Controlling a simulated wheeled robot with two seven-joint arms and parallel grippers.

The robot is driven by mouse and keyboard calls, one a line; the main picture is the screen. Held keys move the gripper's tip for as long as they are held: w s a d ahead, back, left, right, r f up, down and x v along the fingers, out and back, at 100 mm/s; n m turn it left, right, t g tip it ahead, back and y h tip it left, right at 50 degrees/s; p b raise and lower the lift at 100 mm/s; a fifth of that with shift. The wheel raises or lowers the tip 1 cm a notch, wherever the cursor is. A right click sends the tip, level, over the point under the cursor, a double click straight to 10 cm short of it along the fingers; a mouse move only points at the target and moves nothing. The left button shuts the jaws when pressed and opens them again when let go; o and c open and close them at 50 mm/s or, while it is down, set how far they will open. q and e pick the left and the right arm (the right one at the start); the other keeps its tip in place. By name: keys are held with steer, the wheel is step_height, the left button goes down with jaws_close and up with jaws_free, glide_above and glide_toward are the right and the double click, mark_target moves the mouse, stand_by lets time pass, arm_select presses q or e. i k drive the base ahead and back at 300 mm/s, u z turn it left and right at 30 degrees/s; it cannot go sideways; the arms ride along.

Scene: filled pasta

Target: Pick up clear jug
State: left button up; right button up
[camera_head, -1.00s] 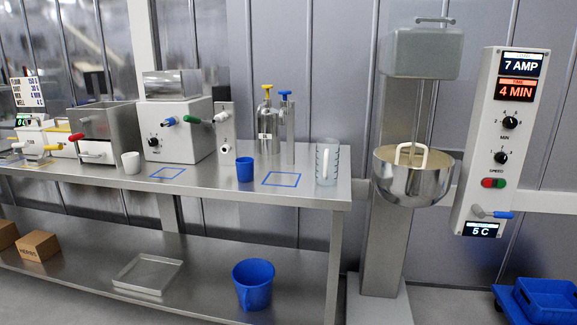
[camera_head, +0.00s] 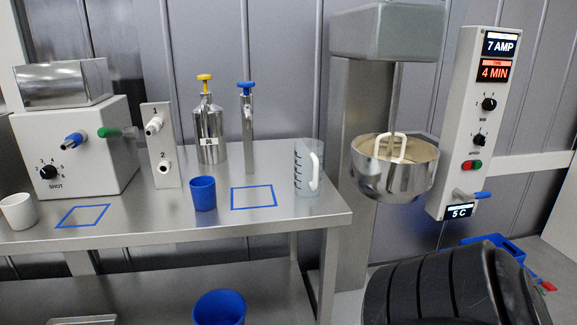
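The clear jug (camera_head: 303,172) stands upright on the steel table near its right end. It is see-through with dark marks on its side and a white handle on its right. A blue square outline (camera_head: 253,197) lies on the table to its left, and the jug stands outside it. No gripper shows in the head view. A large dark ribbed shape at the bottom right looks like part of my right arm.
A blue cup (camera_head: 203,194), a steel bottle with a yellow valve (camera_head: 209,135) and a blue-topped tap post (camera_head: 248,130) stand left of the jug. A mixer bowl (camera_head: 394,176) is close on its right. The table's front edge (camera_head: 250,224) is clear.

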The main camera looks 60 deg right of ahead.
mark_target(308, 153)
steer(key=z, duration=0.85)
steer(key=i, duration=0.95)
steer(key=z, duration=1.1)
